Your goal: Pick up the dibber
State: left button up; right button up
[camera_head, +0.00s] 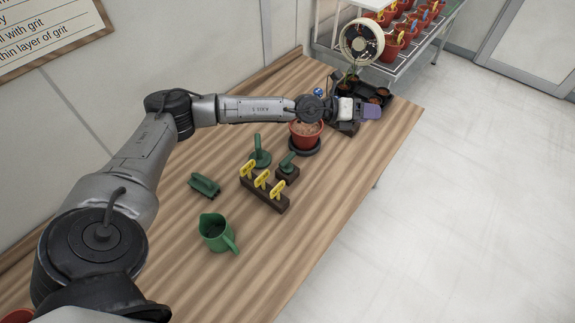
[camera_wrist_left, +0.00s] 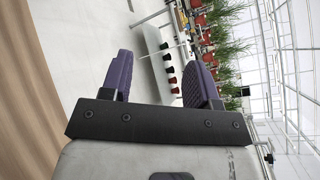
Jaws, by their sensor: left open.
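A green-handled tool (camera_head: 288,162), which looks to be the dibber, stands tilted in a small dark block (camera_head: 287,174) mid-table. Its lower part is hidden. Another green tool (camera_head: 259,152) with a round base stands just left of it. My left gripper (camera_head: 372,112) is at the table's far right, beyond the red pot and well apart from the dibber. In the left wrist view its two purple fingers (camera_wrist_left: 157,62) are spread with nothing between them. The dibber does not show in that view. My right gripper is in neither view.
A red pot (camera_head: 306,134) on a dark base stands beneath my left wrist. A block (camera_head: 265,194) holds yellow labels. A green brush-like tool (camera_head: 204,185) and a green jug (camera_head: 217,234) are nearer. A fan (camera_head: 361,42) stands behind. The near right table is clear.

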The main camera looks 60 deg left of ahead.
pick_arm(q)
jog(key=s+a+f+m+g+y, duration=0.25)
jog(key=s+a+f+g, duration=0.35)
jog(key=a+f, duration=0.4)
jog(key=n+g+y, duration=0.2)
jog(key=g+y, duration=0.3)
jog(key=g, duration=0.3)
send_over(287, 158)
notch_tip(287, 158, down, 7)
notch_tip(287, 158, down, 13)
jog(key=shift+r+b, duration=0.1)
jog(key=shift+b, duration=0.4)
jog(key=shift+w, duration=0.1)
jog(key=shift+c, duration=0.5)
jog(key=c, duration=0.9)
